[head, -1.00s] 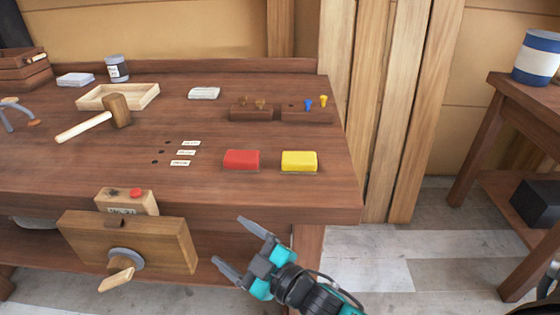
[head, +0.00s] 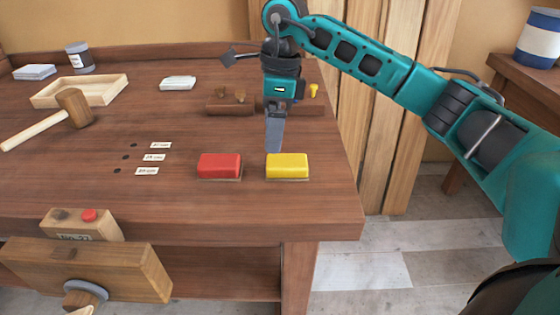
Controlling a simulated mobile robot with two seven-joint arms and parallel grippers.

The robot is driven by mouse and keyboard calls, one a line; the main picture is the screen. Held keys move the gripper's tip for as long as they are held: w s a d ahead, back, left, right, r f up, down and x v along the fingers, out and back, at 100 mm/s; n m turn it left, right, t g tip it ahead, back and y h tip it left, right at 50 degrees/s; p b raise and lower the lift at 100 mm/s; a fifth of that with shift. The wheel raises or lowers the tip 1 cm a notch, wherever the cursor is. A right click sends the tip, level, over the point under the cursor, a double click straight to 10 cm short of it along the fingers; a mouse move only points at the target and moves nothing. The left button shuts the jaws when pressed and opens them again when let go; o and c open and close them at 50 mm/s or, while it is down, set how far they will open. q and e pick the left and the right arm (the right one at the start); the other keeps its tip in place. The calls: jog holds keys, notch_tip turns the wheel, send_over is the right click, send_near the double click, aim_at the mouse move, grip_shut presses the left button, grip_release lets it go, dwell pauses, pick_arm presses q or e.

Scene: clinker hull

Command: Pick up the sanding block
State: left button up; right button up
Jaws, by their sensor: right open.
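Two block-shaped pieces with thin darker bases lie side by side near the bench's front right: a red block (head: 219,165) and a yellow block (head: 287,165). Either looks like a sanding block; I cannot tell which one is meant. My right gripper (head: 274,148) points down, just above and behind the yellow block's left part in the picture. It is open and empty; its fingers line up in this view, so the gap hardly shows. No contact with the yellow block is visible. My left gripper is out of view.
Behind the gripper are wooden holders (head: 229,108) with pegs, partly hidden. A mallet (head: 72,108), a shallow tray (head: 80,91) and small labels (head: 153,157) are to the left. A wooden vise (head: 88,270) juts from the bench front. The bench top (head: 200,205) before the blocks is clear.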

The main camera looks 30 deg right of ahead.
jog(key=d+r+h, duration=0.2)
jog(key=d, duration=0.2)
send_over(287, 160)
jog(key=shift+m, duration=0.3)
notch_tip(287, 160, down, 7)
jog(key=shift+r, duration=0.15)
jog(key=shift+f, duration=3)
jog(key=shift+c, duration=0.3)
jog(key=c, duration=1)
jog(key=shift+c, duration=0.2)
jog(key=shift+r, duration=0.1)
